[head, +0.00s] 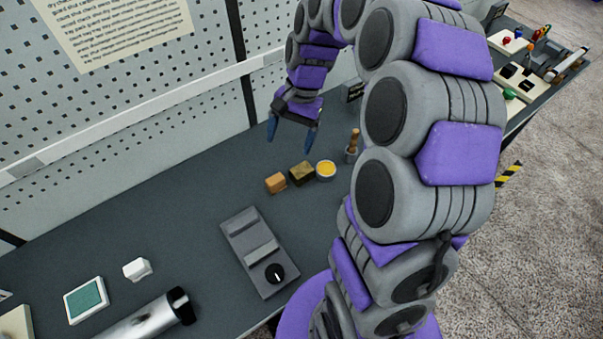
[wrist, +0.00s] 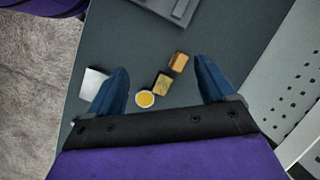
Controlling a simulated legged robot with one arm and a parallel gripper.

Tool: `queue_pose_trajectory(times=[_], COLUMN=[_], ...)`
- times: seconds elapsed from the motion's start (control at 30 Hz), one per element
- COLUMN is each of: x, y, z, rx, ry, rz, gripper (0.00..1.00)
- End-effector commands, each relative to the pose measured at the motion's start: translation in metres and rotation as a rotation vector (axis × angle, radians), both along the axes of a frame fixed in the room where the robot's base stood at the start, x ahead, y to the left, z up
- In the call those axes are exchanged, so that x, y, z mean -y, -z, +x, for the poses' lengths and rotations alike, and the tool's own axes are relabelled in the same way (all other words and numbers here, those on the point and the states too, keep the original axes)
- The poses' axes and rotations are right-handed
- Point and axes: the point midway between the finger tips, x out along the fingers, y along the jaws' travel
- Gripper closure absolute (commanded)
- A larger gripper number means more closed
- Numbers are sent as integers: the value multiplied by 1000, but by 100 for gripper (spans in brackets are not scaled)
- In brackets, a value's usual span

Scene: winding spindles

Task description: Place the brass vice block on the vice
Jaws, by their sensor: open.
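The brass vice block (head: 302,173) is a dark gold cube on the grey bench, between an orange-brown block (head: 276,183) and a round tin of yellow stuff (head: 326,170). In the wrist view the brass block (wrist: 162,84) lies between my spread fingers, with the orange-brown block (wrist: 179,61) and the tin (wrist: 145,99) on either side. The vice (head: 250,240), grey with raised jaws and a black knob, stands nearer the front; part of it shows at the wrist view's top edge (wrist: 168,8). My gripper (head: 291,133) is open and empty, above and behind the blocks.
A grey cup with a wooden-handled tool (head: 352,148) stands right of the tin. A metal cylinder (head: 150,318), a white piece (head: 137,269) and a green-topped pad (head: 85,300) lie at front left. A pegboard wall (head: 120,110) bounds the back. Bench left of the blocks is clear.

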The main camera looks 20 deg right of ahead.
Motion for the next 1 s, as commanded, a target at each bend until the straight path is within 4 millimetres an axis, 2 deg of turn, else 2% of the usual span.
queue_pose_trajectory(times=[0.2,0.5,0.7,0.8,1.0], x=[31,84,117,127,130], y=[26,70,98,105,117], z=[38,78,92,96,97], rx=[-40,-101,-138,-147,-154], ry=[170,416,552,593,618], rz=[17,24,18,15,14], gripper=[17,17,17,17,17])
